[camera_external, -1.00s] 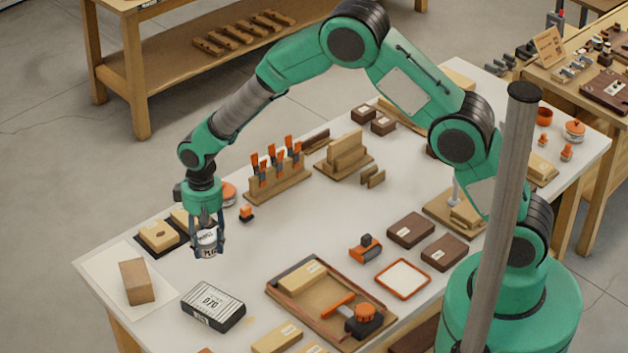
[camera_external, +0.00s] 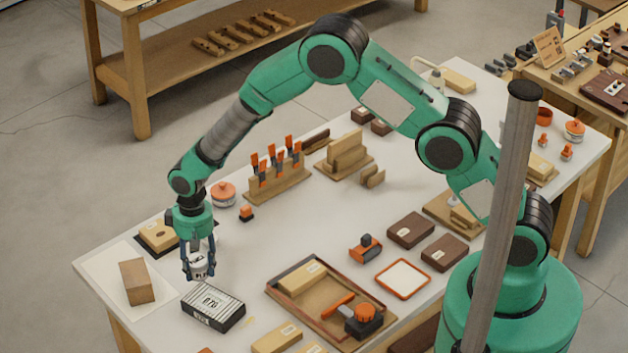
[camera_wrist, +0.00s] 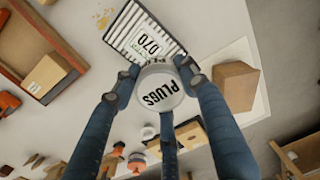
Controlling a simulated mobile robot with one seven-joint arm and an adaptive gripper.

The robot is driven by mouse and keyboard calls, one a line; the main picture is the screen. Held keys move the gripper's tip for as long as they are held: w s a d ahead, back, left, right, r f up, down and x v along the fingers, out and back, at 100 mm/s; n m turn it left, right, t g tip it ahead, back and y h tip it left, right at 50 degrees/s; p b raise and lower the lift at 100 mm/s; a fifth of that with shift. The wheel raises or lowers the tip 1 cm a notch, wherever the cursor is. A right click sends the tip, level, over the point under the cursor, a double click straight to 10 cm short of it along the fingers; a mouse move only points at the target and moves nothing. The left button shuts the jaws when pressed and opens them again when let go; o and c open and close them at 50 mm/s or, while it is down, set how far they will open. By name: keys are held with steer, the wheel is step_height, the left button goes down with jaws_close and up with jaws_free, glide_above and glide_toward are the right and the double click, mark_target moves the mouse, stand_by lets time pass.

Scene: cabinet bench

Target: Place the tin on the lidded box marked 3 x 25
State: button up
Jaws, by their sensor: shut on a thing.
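My gripper (camera_external: 199,272) is shut on the white tin (camera_external: 198,265), held upright above the table's left part. A black-and-white striped box (camera_external: 213,309) marked 070 lies just in front and to the right of the tin. In the wrist view, the striped box (camera_wrist: 133,55) is partly hidden behind the tin and fingers. Dark brown boxes with pale labels, one (camera_external: 410,230) beside another (camera_external: 445,252), lie farther right. I cannot read a 3 x 25 marking anywhere.
A wooden block (camera_external: 137,281) stands left of the striped box on a pale sheet. A wooden tray (camera_external: 325,322) with tools lies to its right. A rack of orange-handled tools (camera_external: 278,183) stands behind. A strip of bare table separates striped box and tray.

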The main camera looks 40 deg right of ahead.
steer(key=w+a, duration=0.2)
steer(key=w, duration=0.2)
steer(key=w+a+f, duration=0.1)
steer(key=w+a, duration=0.2)
steer(key=w, duration=0.2)
steer(key=w+a, duration=0.3)
steer(key=w, duration=0.2)
steer(key=shift+f, duration=0.2)
steer(key=shift+f, duration=0.1)
steer(key=shift+f+p, duration=0.3)
steer(key=shift+f, duration=1.4)
steer(key=shift+f, duration=0.2)
steer(key=o, duration=1.2)
steer(key=shift+d, duration=0.1)
steer(key=shift+r, duration=0.25)
steer(key=shift+d+r, duration=0.2)
steer(key=shift+r, duration=5.75)
